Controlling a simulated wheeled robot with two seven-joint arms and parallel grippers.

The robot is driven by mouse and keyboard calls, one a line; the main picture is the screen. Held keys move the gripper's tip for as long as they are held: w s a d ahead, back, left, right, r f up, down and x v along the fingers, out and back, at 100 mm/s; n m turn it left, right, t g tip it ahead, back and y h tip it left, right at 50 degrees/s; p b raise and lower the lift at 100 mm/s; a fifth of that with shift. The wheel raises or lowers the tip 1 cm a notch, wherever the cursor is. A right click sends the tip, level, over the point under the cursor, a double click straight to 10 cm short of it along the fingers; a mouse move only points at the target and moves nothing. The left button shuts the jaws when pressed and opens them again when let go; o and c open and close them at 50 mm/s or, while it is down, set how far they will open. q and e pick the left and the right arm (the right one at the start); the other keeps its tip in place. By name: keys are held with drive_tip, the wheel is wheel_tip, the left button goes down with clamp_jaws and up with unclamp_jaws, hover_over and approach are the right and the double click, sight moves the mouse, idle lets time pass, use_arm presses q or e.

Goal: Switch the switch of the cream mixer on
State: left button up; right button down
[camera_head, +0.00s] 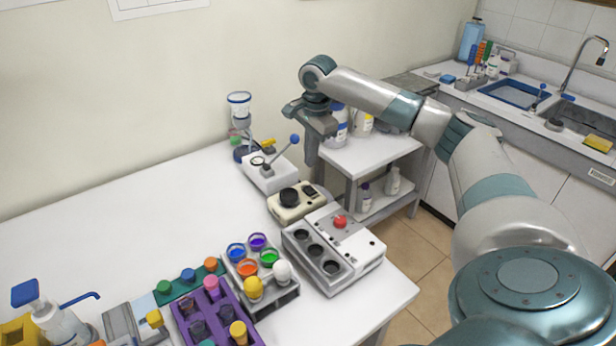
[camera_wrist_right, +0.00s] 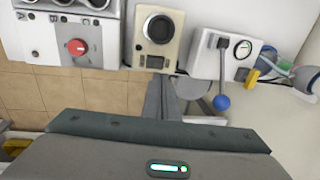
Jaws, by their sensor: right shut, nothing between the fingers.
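The cream mixer (camera_head: 285,212) is a small cream box with a round black top, on the right part of the white table. Its small dark switch (camera_head: 309,190) is at its right end in the head view. In the wrist view the mixer (camera_wrist_right: 143,22) is at the top middle, with the switch (camera_wrist_right: 155,62) at its lower edge. My right gripper (camera_head: 311,160) is shut and empty, pointing down above and beyond the mixer's switch end. In the wrist view its fingers (camera_wrist_right: 164,82) show just below the switch, apparently apart from it. My left gripper is out of view.
A grey-white box with a red knob (camera_head: 340,221) stands in front of the mixer. Behind is a white device with a blue-balled lever (camera_head: 294,139). A purple rack (camera_head: 235,303) and several coloured pots are at the front.

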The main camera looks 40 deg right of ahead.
sight(310, 190)
drive_tip(key=f, duration=0.3)
drive_tip(key=f+p, duration=0.1)
drive_tip(key=f, duration=0.1)
drive_tip(key=w+f+p, duration=0.1)
drive_tip(key=f, duration=0.2)
drive_tip(key=shift+f, duration=0.35)
drive_tip(key=shift+p, duration=0.3)
drive_tip(key=shift+w+p, duration=0.1)
drive_tip(key=shift+p, duration=0.55)
drive_tip(key=shift+f, duration=0.25)
drive_tip(key=shift+s+a+p, duration=0.1)
drive_tip(key=shift+s+p, duration=0.35)
drive_tip(key=shift+p, duration=0.05)
drive_tip(key=shift+s+p, duration=0.35)
drive_tip(key=shift+s, duration=0.1)
drive_tip(key=shift+w+r, duration=0.1)
drive_tip(key=shift+r, duration=0.05)
